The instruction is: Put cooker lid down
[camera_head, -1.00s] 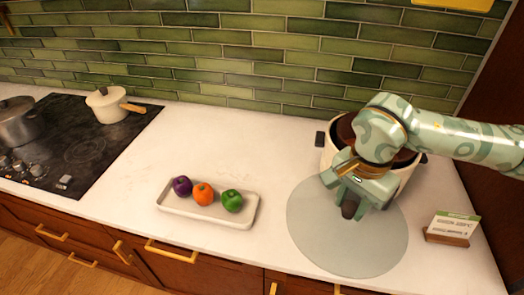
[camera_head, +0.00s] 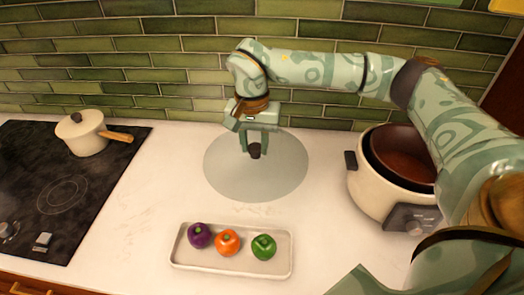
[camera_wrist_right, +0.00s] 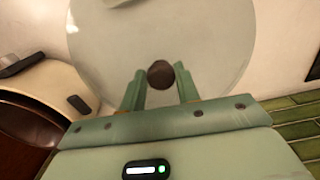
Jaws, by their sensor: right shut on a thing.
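The cooker lid (camera_head: 225,170) is a round, see-through grey disc with a dark knob (camera_head: 255,152). In the head view it appears level over the back middle of the counter, left of the cooker. I cannot tell whether it touches the counter. My right gripper (camera_head: 256,147) points down, shut on the knob. In the wrist view the lid (camera_wrist_right: 110,55) spreads beyond the fingers, with the knob (camera_wrist_right: 160,74) between them. The cream cooker (camera_head: 374,190) stands open at the right, its brown inner pot (camera_head: 403,158) showing. My left gripper is out of view.
A tray (camera_head: 215,267) with purple, orange and green vegetables sits in front of the lid. A cream pan (camera_head: 82,136) stands on the black hob (camera_head: 65,190) at the left. The green tiled wall (camera_head: 150,60) is close behind. Counter between tray and cooker is clear.

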